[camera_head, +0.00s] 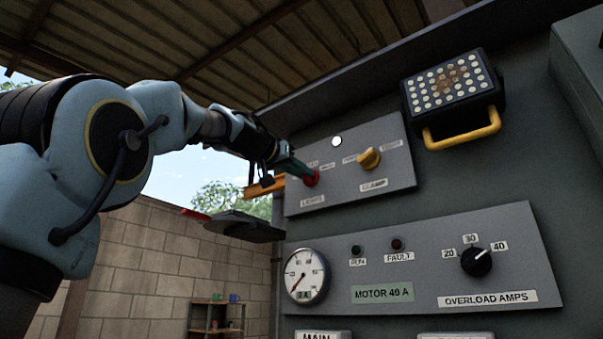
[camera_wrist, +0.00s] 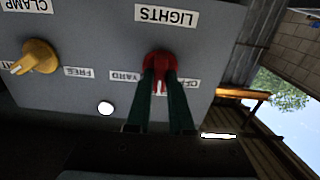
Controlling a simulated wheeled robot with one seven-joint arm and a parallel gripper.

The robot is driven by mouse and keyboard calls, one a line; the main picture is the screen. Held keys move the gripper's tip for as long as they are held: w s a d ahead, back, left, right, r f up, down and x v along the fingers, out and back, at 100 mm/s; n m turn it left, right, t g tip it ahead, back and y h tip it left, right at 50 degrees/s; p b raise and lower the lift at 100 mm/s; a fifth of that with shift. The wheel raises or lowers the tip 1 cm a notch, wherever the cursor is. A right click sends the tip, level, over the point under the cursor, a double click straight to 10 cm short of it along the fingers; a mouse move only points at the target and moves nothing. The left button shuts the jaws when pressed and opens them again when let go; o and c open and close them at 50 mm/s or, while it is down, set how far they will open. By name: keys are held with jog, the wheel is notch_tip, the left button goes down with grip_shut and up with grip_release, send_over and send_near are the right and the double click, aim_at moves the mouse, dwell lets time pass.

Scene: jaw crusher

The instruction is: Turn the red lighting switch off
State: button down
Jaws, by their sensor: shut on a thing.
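The red lighting switch (camera_head: 311,178) is a round knob on the upper grey panel, above the LIGHTS label. In the wrist view the red switch (camera_wrist: 159,64) appears upside down, with YARD and another, partly covered label beside it. My gripper (camera_head: 301,172) reaches in from the left. Its two dark green fingers (camera_wrist: 160,84) are closed on the red knob, one on each side of its raised grip. The fingers hide part of the knob and of the label near it.
A yellow CLAMP knob (camera_head: 369,158) sits right of the red switch, with a white round light (camera_head: 337,141) above. A lamp with a yellow handle (camera_head: 461,130) juts out at upper right. A lower panel (camera_head: 420,230) has a gauge (camera_head: 305,275) and a black dial (camera_head: 476,262).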

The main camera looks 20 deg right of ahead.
jog(key=n+p, duration=0.1)
jog(key=n, duration=1)
jog(key=shift+w+f+n+p, duration=0.1)
jog(key=shift+n+p, duration=0.2)
dwell(0.4)
jog(key=c, duration=0.8)
grip_release()
jog(key=shift+a, duration=0.1)
jog(key=b+v, duration=0.4)
jog(key=v, duration=0.6)
jog(key=shift+s+a, duration=0.2)
jog(key=shift+a, duration=0.15)
